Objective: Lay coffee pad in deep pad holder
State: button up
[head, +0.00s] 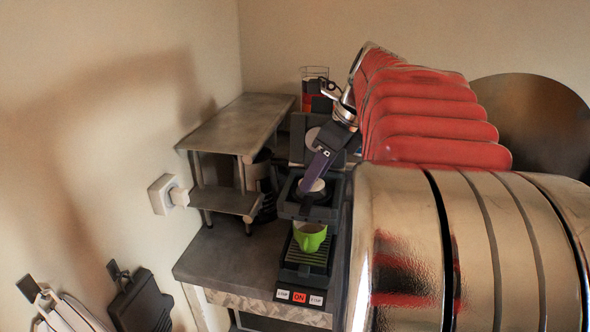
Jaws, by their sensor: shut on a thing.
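The coffee machine stands on the counter with its lid (311,138) up. Its deep pad holder (310,210) sits in the open top as a dark recess. My gripper (311,184) reaches down from the upper right into the machine's top. It is shut on a pale round coffee pad (317,186), just over or in the holder. I cannot tell whether the pad touches the holder's bottom. A green cup (309,236) stands on the drip grate (306,257) below.
A grey metal shelf (236,124) stands left of the machine. A clear container (314,85) with dark and red contents is behind. The machine's buttons (299,297) face front. The counter's front left (225,255) is clear.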

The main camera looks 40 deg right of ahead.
jog(key=o, duration=1.1)
jog(key=shift+r, duration=0.15)
jog(key=shift+r, duration=2.85)
